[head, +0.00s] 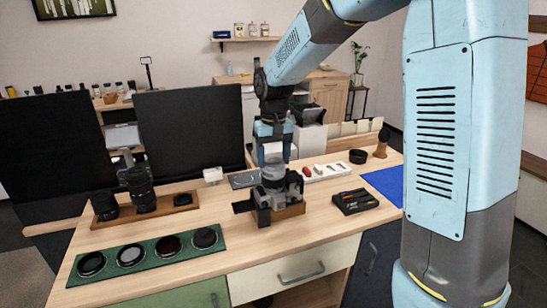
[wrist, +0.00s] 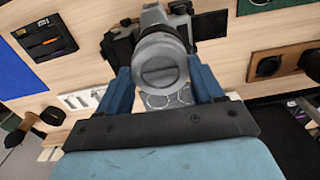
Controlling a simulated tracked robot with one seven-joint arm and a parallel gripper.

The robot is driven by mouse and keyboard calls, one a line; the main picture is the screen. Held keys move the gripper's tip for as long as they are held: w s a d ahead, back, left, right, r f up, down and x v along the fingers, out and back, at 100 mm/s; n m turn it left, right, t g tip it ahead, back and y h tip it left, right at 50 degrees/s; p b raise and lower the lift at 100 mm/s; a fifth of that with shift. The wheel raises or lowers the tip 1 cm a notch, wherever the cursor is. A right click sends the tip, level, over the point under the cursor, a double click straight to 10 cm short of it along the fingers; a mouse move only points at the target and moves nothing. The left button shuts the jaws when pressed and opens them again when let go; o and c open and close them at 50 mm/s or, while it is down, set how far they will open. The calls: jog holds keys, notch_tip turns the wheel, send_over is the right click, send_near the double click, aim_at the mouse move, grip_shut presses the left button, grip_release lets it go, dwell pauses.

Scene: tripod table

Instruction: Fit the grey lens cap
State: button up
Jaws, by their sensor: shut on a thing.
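The grey lens cap (wrist: 160,66) is a round disc with a bar across its face, held between the two blue fingers of my gripper (wrist: 160,76). The camera (wrist: 178,22) is right behind the cap in the wrist view, its lens in line with it. In the head view my gripper (head: 272,155) points straight down over the camera (head: 277,197), which stands lens up on a small wooden block (head: 291,211). The grey cap (head: 273,172) shows between them. I cannot tell whether it is seated on the lens or just above it.
A green mat (head: 152,262) with several round filters lies at front left, behind it a wooden tray (head: 182,209) with lenses. A black tool tray (head: 355,201) and a blue mat (head: 386,183) lie to the right. Dark panels (head: 190,130) stand behind the table.

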dwell(0.3)
jog(key=o, duration=1.3)
jog(key=shift+o, duration=0.4)
jog(key=shift+r, duration=3.45)
